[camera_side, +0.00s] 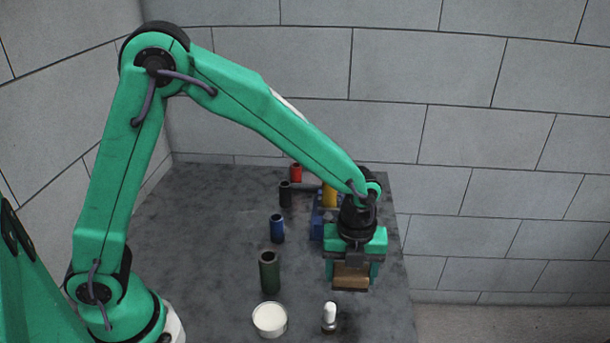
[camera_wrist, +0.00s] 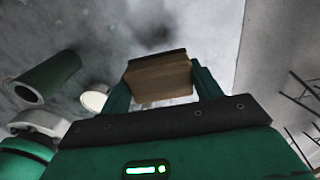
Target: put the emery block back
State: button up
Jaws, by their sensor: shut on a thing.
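The emery block (camera_side: 350,275) is a brown block with a dark face, held between the two fingers of my gripper (camera_side: 352,272). My gripper is shut on it above the right part of the grey table. In the wrist view the emery block (camera_wrist: 160,80) sits between the green fingers of my gripper (camera_wrist: 160,84), with its dark edge at the far side. I cannot tell how high it is above the table.
A dark green tube (camera_side: 269,272), a white round dish (camera_side: 270,319) and a white-topped bottle (camera_side: 329,317) stand left of and in front of my gripper. Blue (camera_side: 277,229), black (camera_side: 285,194) and red (camera_side: 296,173) cylinders stand behind. A blue and yellow thing (camera_side: 329,195) is partly hidden by my arm.

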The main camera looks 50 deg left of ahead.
jog(key=w+a+f, duration=0.2)
jog(key=w, duration=0.1)
jog(key=shift+a+f, duration=0.15)
jog(key=shift+a, duration=0.05)
jog(key=shift+f, duration=0.1)
jog(key=shift+f, duration=1.9)
jog(key=shift+f, duration=0.1)
jog(key=o, duration=0.9)
jog(key=shift+s, duration=0.1)
notch_tip(320, 180, up, 12)
jog(key=shift+r, duration=0.15)
